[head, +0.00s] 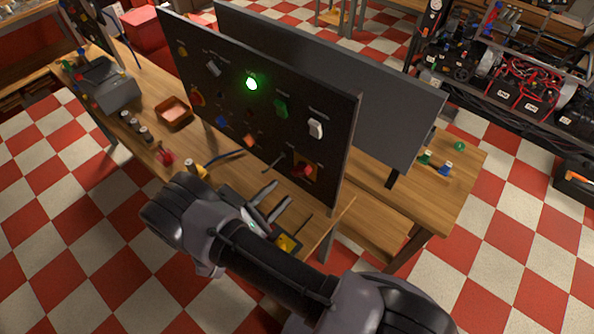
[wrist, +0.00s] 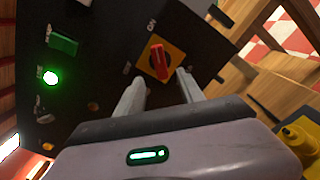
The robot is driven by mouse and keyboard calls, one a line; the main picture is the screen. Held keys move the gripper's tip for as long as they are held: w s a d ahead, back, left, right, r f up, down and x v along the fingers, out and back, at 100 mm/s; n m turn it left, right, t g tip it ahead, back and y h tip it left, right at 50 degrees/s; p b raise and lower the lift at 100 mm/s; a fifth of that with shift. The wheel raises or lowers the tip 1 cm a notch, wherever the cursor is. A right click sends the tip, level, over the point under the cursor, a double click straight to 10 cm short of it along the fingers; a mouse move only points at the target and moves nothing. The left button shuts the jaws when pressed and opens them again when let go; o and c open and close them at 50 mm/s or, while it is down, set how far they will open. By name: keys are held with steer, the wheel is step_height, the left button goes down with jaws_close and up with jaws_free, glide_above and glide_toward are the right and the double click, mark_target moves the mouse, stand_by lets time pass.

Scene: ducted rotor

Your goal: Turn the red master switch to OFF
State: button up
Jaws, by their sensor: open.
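The red master switch (wrist: 158,61) is a red handle on a yellow-orange square plate, low on the right of the black panel (head: 335,150). It also shows in the head view (head: 303,170). In the wrist view its handle runs nearly up and down, its upper end toward a small label that seems to read ON. Another small label, too blurred to read surely, lies to the left of the plate. My gripper (wrist: 160,80) is open and empty, facing the switch. Its fingertips are on either side of the handle in the picture, apparently short of it. It also shows in the head view (head: 281,191).
A green lamp (head: 252,84) glows on the panel. A white switch (head: 316,128) and a green switch (head: 281,107) sit above the red one. The wooden bench (head: 145,125) carries an orange-brown tray (head: 173,112) and several small parts. A grey board (head: 390,110) stands behind.

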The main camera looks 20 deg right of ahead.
mark_target(298, 174)
steer(key=x, duration=0.9)
steer(key=shift+p, duration=0.35)
jaws_close()
